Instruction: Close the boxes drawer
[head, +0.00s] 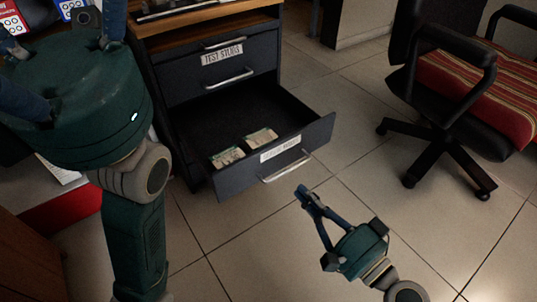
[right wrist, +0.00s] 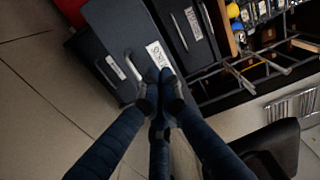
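The boxes drawer (head: 235,172) is pulled out of the dark cabinet in the head view. Its front has a white label and a pale bar handle (head: 286,167). Two small boxes (head: 226,157) (head: 260,137) lie inside. My right gripper (head: 308,190) is in front of the drawer's right part, its tips near the handle; I cannot tell whether they touch. The right wrist view shows its fingertips (right wrist: 158,75) drawn together and empty beside a labelled dark front. My left gripper (head: 80,95) is large at the upper left; its fingertips are out of frame.
A shut drawer labelled TEST STUBS (head: 215,78) is above the open one. An office chair (head: 455,90) with a striped cushion stands at the right. Tiled floor (head: 345,110) is clear between the chair and the drawer.

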